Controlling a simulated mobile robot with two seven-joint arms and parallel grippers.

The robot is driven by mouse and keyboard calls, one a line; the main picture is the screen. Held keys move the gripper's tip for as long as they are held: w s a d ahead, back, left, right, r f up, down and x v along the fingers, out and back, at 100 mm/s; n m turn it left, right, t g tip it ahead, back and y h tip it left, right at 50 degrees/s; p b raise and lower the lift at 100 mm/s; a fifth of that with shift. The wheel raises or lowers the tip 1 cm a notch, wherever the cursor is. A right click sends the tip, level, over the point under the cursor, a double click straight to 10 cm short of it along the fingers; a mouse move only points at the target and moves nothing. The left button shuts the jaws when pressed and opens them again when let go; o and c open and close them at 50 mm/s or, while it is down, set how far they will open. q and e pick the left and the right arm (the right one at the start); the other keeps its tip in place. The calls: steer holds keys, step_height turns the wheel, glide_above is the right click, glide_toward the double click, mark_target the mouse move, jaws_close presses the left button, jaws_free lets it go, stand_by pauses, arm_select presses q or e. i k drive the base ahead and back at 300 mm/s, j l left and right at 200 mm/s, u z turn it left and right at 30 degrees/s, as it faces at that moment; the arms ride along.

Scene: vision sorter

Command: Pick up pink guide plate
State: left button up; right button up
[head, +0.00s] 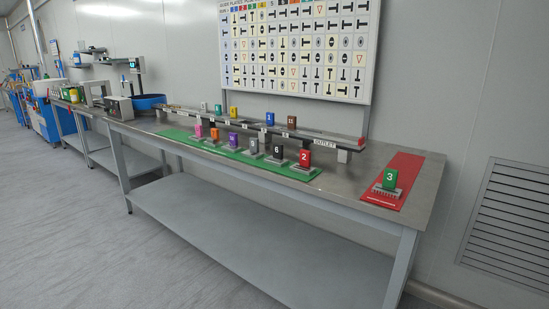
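The pink guide plate (198,130) stands upright on the green mat (310,178), at the far left end of a row of coloured plates. It is small in the head view, and any number on it is too small to read. Neither of my grippers shows in the head view.
Orange (214,134), purple (233,140), grey, black and red (304,158) plates share the row. Behind them runs a raised rail (262,127) with more plates. A green plate (389,179) stands on a red mat (403,166) at right. The steel table (345,188) has a clear front strip.

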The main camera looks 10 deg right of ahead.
mark_target(198, 137)
steer(key=i+j+z, duration=0.4)
steer(key=i+j, duration=0.75)
steer(key=i, duration=0.7)
steer(key=i+j+z, duration=0.45)
steer(key=i+j, duration=1.25)
